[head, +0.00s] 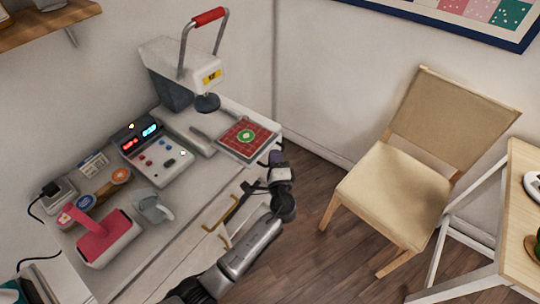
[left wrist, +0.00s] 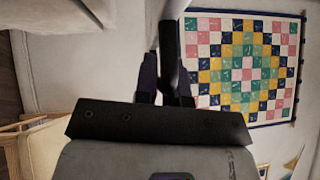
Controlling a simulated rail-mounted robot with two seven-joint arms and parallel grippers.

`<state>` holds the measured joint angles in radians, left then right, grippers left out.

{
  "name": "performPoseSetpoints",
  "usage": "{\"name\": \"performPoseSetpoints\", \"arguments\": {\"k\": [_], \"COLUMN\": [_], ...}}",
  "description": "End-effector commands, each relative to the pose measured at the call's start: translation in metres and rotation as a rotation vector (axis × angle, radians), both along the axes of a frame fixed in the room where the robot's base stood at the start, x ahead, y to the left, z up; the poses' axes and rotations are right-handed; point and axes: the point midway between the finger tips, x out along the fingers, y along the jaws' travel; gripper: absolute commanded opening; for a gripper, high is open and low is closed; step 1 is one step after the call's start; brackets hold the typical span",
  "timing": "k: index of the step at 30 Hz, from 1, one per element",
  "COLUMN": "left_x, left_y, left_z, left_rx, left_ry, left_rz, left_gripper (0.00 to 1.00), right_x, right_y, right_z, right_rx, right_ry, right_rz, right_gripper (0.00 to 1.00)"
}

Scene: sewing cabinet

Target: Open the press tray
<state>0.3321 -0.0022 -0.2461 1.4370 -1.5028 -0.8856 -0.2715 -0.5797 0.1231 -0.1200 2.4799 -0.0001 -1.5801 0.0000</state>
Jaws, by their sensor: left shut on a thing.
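The heat press (head: 185,75), with a red lever grip, stands at the back of the cabinet top. Its press tray (head: 246,138) carries a red gridded pad with a round green-and-white mark and lies at the right edge of the cabinet top. My left gripper (head: 276,158) is at the tray's front right side, shut on its dark handle. In the left wrist view, my left gripper's fingers (left wrist: 165,90) close around a dark bar, the tray handle (left wrist: 170,40). The handle is partly hidden by the fingers in the head view. My right gripper is not in view.
A control box (head: 156,153) with lit displays sits left of the tray. A pink iron-like tool (head: 103,238) and a grey tape dispenser (head: 152,207) stand nearer. Brass drawer handles (head: 220,212) are on the cabinet front. A chair (head: 395,190) stands to the right, with open floor between.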

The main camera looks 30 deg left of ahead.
Motion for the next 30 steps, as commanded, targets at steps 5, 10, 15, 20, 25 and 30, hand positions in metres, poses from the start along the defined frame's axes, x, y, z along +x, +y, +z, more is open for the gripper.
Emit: {"name": "performPoseSetpoints", "arguments": {"k": [5, 10, 15, 20, 25, 30], "left_x": [0.000, 0.000, 0.000, 0.000, -0.001, -0.012], "left_y": [-0.001, 0.000, 0.000, 0.000, -0.001, -0.010], "left_z": [0.000, 0.000, 0.000, 0.000, 0.000, -0.003], "left_rx": [0.000, -0.001, 0.000, 0.000, -0.001, -0.002], "left_ry": [-0.001, 0.000, 0.000, 0.000, 0.001, 0.003], "left_rz": [0.000, -0.001, 0.000, 0.000, -0.001, -0.003], "left_gripper": [0.00, 0.12, 0.29, 0.36, 0.36, 0.36], "right_x": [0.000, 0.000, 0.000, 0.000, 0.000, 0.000], "right_y": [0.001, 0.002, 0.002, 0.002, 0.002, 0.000], "right_z": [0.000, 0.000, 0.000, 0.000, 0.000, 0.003], "right_rx": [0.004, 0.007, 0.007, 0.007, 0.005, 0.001], "right_ry": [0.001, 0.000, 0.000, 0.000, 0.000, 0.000], "right_rz": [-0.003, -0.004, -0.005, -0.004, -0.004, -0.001], "right_gripper": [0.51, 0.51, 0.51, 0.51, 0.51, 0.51]}}
